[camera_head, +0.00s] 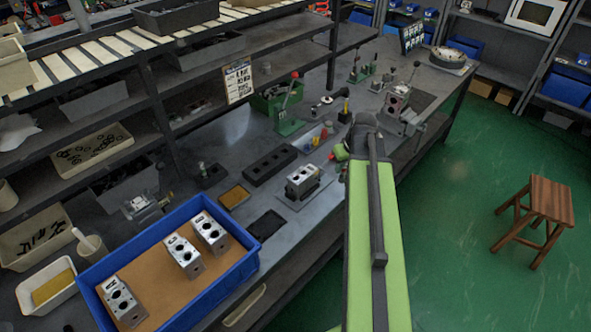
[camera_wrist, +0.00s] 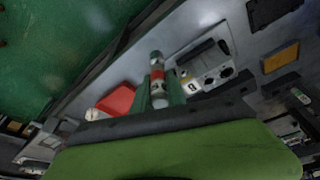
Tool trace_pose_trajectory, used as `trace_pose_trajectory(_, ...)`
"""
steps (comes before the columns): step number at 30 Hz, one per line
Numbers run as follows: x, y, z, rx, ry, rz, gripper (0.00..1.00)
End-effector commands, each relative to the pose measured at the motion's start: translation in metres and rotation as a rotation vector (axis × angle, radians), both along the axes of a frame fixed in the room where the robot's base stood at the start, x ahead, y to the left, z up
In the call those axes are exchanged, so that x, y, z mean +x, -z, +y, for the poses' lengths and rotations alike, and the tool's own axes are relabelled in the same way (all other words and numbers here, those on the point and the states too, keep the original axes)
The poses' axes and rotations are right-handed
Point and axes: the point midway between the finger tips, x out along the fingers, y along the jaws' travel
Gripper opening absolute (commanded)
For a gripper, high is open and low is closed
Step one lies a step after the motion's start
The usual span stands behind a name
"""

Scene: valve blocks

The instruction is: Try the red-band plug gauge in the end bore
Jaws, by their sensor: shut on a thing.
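My gripper (camera_wrist: 159,92) is shut on the red-band plug gauge (camera_wrist: 157,74), a grey cylinder with a red band, seen between its green fingers in the wrist view. A grey metal valve block (camera_head: 302,180) sits on a plate on the bench in the head view. The block also shows in the wrist view (camera_wrist: 214,78), just right of the gauge, with dark bores and a letter on its face. The gauge looks apart from the block, but the depth between them is unclear. In the head view my arm hides most of the gripper, and I cannot make out the gauge there.
A blue tray (camera_head: 185,225) at the front left holds three valve blocks. A long black holder (camera_head: 270,166), an orange pad (camera_head: 234,196) and a black tray (camera_head: 267,225) lie near the block. A green hand press (camera_head: 289,124) stands behind.

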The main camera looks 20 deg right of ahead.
Motion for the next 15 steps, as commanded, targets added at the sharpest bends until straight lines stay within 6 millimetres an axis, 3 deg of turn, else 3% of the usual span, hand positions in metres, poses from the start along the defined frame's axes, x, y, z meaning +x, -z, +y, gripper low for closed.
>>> trace_pose_trajectory(15,0.01,0.0,0.015,0.0,-0.001,0.005,0.0)
